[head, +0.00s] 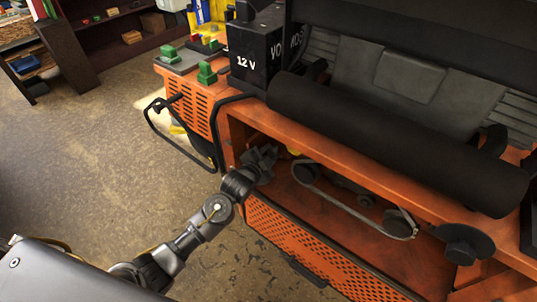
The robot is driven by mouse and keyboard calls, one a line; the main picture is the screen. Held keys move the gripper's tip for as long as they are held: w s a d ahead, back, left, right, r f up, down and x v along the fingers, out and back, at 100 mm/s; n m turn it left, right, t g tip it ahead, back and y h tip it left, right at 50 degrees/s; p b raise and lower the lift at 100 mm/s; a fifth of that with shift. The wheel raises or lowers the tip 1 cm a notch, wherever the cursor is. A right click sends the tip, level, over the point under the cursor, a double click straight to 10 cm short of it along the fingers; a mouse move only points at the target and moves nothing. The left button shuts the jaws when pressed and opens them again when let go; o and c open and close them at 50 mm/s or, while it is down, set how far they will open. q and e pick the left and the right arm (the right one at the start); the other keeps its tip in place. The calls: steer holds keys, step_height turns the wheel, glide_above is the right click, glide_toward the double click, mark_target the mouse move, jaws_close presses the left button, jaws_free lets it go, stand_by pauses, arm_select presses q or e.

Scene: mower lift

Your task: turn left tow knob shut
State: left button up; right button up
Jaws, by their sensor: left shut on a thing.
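The orange mower (310,255) fills the right half of the head view, with an open bay in its frame. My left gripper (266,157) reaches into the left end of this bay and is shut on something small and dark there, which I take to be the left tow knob. The fingers hide most of the knob, so its angle cannot be told. A small yellow part (293,153) shows just right of the fingers. My right gripper is not in view.
A belt (345,208) runs round pulleys in the bay, right of my gripper. A dark round disc (462,243) sits further right. A black roller-shaped part (395,140) overhangs the bay. A 12 V battery (258,55) stands above left. The floor at left is clear.

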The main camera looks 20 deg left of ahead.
arm_select(q)
steer(key=m+t+p, duration=0.1)
steer(key=m, duration=0.1)
steer(key=m+y+p, duration=0.1)
steer(key=m, duration=0.1)
steer(key=shift+d+m+t+y, duration=0.1)
steer(key=shift+m+t+y, duration=0.2)
steer(key=shift+m+t, duration=0.1)
steer(key=shift+f+m+t+p, duration=0.1)
steer(key=shift+m+t+p, duration=0.55)
steer(key=shift+m, duration=1.25)
steer(key=shift+s, duration=0.1)
steer(key=o, duration=1)
steer(key=s, duration=1)
steer(key=shift+s+a+b, duration=0.25)
steer(key=shift+s+b, duration=0.1)
steer(key=shift+b, duration=0.05)
